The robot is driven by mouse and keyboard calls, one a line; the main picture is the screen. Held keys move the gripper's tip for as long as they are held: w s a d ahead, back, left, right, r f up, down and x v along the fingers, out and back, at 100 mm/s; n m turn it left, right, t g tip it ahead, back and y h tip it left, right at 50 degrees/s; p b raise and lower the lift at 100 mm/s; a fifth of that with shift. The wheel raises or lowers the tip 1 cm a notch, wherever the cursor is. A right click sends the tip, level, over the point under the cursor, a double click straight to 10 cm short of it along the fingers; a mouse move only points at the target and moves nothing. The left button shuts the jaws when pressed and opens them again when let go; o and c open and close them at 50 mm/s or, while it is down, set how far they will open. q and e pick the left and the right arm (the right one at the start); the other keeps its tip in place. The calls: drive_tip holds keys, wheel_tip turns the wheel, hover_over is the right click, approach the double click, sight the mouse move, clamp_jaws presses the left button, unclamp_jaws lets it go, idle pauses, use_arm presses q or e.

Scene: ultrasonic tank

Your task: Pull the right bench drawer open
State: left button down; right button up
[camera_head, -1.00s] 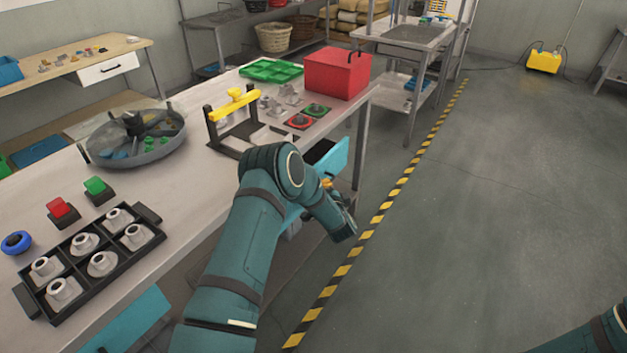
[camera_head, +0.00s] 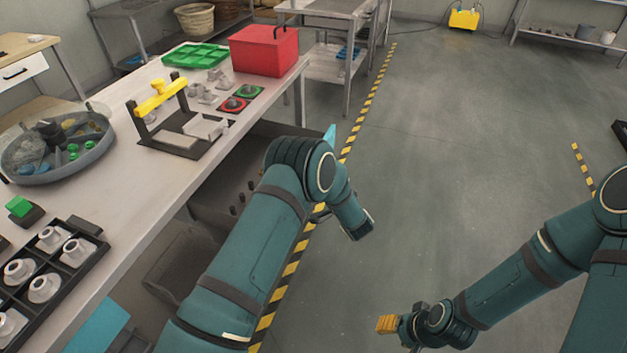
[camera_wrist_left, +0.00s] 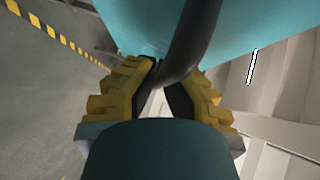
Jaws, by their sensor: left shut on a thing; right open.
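The right bench drawer (camera_head: 285,130) stands pulled out from under the bench top, its dark inside showing. A piece of its teal front (camera_head: 330,133) shows past my left wrist in the head view. In the left wrist view the teal front (camera_wrist_left: 130,22) fills the top, with a dark curved handle (camera_wrist_left: 192,40) across it. My left gripper (camera_wrist_left: 158,82) is shut on that handle, its yellow fingers on both sides. In the head view my left arm hides the fingers and most of the front. My right gripper (camera_head: 388,324) is open and empty over the floor.
The bench (camera_head: 140,215) carries a red box (camera_head: 262,52), a green tray (camera_head: 195,55), a yellow-handled frame (camera_head: 165,95), a round divided tub (camera_head: 58,172) and a black cup tray (camera_head: 50,285). Another teal drawer front (camera_head: 95,328) is at bottom left. The floor (camera_head: 450,170) to the right is clear.

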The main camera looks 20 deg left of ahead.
use_arm(q)
drive_tip(key=shift+d+r, duration=0.15)
drive_tip(key=shift+d, duration=0.15)
drive_tip(key=c, duration=1)
unclamp_jaws()
drive_tip(key=shift+w, duration=0.1)
drive_tip(key=v, duration=1.2)
drive_tip(key=shift+a, duration=0.1)
